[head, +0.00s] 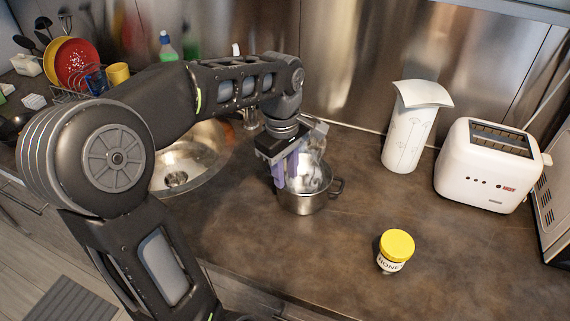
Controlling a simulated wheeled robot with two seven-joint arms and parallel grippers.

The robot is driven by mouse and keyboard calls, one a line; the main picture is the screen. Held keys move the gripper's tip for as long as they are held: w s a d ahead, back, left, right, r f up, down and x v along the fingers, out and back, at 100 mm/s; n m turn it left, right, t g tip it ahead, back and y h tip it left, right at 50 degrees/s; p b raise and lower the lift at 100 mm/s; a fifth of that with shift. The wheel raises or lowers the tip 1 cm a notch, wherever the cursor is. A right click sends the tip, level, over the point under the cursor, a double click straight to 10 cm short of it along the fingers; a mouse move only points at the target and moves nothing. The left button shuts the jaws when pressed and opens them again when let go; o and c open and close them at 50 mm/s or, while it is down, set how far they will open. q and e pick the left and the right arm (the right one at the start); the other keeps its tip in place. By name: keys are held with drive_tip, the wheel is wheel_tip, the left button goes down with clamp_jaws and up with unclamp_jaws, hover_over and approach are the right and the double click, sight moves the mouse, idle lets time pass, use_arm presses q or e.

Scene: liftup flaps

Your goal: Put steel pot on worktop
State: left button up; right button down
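The steel pot (304,203) is on the brown worktop (340,262), to the right of the sink, and looks upright. A shiny part rises at its back and one side handle shows on its right. My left gripper (286,178) reaches down at the pot's left rim, with its purplish fingers overlapping the rim and the inside of the pot. I cannot tell whether the fingers are closed on the wall. The pot's left side is partly hidden behind the gripper. My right gripper is not in view.
A honey jar (395,251) with a yellow lid stands at the front right. A white paper roll (408,130) and a white toaster (487,167) stand behind it. The sink (200,155) is to the left, with a dish rack (85,85) beyond. Worktop in front of the pot is clear.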

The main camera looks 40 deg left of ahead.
use_arm(q)
wheel_tip(320, 180, up, 2)
drive_tip(key=shift+s+r, duration=0.1)
drive_tip(key=shift+r, duration=0.15)
